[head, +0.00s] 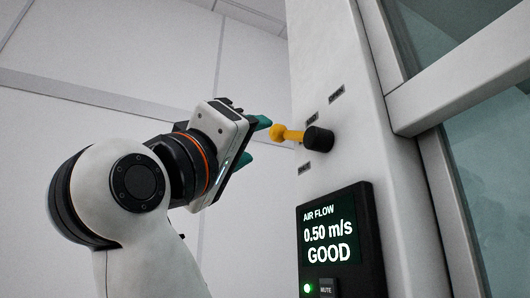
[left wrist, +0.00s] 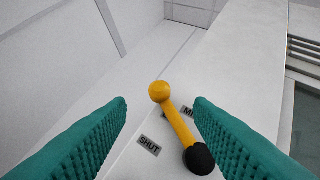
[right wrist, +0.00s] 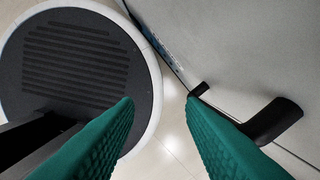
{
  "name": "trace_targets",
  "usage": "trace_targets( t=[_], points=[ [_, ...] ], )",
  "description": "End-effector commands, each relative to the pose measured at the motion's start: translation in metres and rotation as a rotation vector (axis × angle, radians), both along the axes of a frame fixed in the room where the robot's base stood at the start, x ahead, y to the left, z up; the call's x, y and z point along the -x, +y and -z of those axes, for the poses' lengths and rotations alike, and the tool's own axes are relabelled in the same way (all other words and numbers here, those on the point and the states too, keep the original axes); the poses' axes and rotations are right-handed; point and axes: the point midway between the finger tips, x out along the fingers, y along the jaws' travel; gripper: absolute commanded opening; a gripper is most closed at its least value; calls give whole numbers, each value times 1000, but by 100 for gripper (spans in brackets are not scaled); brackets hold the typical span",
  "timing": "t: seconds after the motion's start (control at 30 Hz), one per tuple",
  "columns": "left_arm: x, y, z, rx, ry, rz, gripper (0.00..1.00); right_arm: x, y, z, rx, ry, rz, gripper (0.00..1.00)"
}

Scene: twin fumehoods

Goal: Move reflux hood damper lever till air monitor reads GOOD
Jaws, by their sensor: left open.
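The damper lever (head: 290,134) is a yellow arm with a ball end on a black hub (head: 318,138), fixed to the hood's side post. It points left, toward my left gripper (head: 254,141). That gripper is open, its teal fingers close to the ball end. In the left wrist view the lever (left wrist: 176,122) shows between and beyond the open fingers; I cannot tell if they touch it. The air monitor (head: 333,242) reads AIR FLOW 0.50 m/s GOOD, with a green light lit. My right gripper (right wrist: 160,102) is open and empty, low down, away from the lever.
Small position labels surround the hub, one reading SHUT (left wrist: 149,145). A MUTE button (head: 326,289) sits under the display. The hood's framed glass (head: 490,180) is at the right. In the right wrist view, a black handle (right wrist: 272,120) is on a grey panel beside the fingers.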

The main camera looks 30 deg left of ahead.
Motion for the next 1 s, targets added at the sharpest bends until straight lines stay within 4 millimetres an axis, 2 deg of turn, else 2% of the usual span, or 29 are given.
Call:
trace_targets(
  t=[0.03,0.23,0.83,0.93,1.0],
  points=[
    [8,1,8,0,-3,0,47,0,0,8,0,1,0,36],
    [22,2,16,0,0,0,47,1,0,15,0,1,0,36],
    [23,2,15,0,1,0,47,1,0,14,0,2,0,36],
    [23,2,9,0,1,0,47,1,0,7,0,2,0,36],
    [23,2,-4,0,1,-1,47,1,0,-5,0,2,0,36]
  ],
)
